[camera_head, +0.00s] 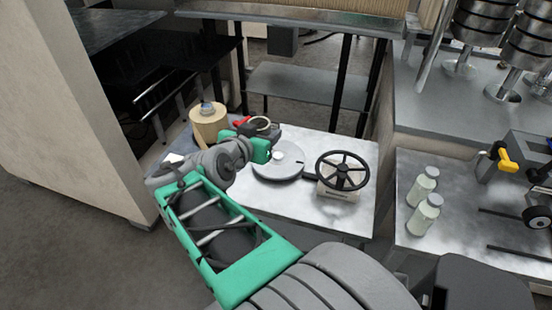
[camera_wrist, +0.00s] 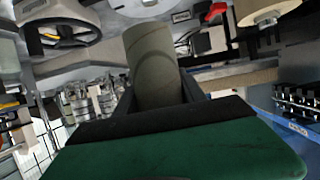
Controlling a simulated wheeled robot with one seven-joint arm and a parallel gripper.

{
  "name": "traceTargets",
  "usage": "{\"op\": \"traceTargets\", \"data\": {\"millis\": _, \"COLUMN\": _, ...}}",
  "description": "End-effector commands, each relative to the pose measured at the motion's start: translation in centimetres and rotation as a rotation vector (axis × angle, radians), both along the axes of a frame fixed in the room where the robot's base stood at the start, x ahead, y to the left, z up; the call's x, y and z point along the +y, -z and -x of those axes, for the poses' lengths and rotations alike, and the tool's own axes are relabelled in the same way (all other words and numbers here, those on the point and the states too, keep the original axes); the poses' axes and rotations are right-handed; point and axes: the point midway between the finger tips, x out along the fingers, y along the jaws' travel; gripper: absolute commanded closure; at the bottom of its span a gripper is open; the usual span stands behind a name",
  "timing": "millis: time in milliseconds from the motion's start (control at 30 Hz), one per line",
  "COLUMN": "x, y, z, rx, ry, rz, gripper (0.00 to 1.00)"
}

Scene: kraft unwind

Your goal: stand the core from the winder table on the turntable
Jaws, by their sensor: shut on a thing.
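My gripper (camera_wrist: 160,98) is shut on the core, a plain grey-brown tube (camera_wrist: 153,62) that stands up between its fingers in the wrist view. In the head view the core's pale round end (camera_head: 262,119) shows just beyond the green wrist, over the back of the table. The turntable (camera_head: 278,169) is a flat grey disc with a light hub, just right of and nearer than the core. The core is apart from the turntable disc. The fingers are mostly hidden in the head view.
A black handwheel (camera_head: 343,170) on a pale box stands right of the turntable on the metal table (camera_head: 290,205). A kraft roll (camera_head: 208,124) and a red part (camera_head: 241,122) are at the table's back left. Two pale bottles (camera_head: 424,205) stand on the right-hand bench.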

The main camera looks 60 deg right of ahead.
Motion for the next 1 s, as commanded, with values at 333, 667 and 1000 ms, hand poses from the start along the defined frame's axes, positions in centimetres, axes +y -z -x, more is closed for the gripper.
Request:
{"op": "traceTargets", "data": {"millis": 333, "x": -3.6, "y": 0.8, "z": 4.1, "rx": 0.001, "ry": 0.136, "rz": -0.010, "gripper": 0.93}}
{"op": "traceTargets", "data": {"millis": 667, "x": -11.1, "y": 6.3, "z": 0.1, "rx": 0.001, "ry": 0.128, "rz": -0.012, "gripper": 0.93}}
{"op": "traceTargets", "data": {"millis": 1000, "x": -13.7, "y": 11.0, "z": -1.3, "rx": -0.001, "ry": 0.125, "rz": -0.011, "gripper": 0.93}}
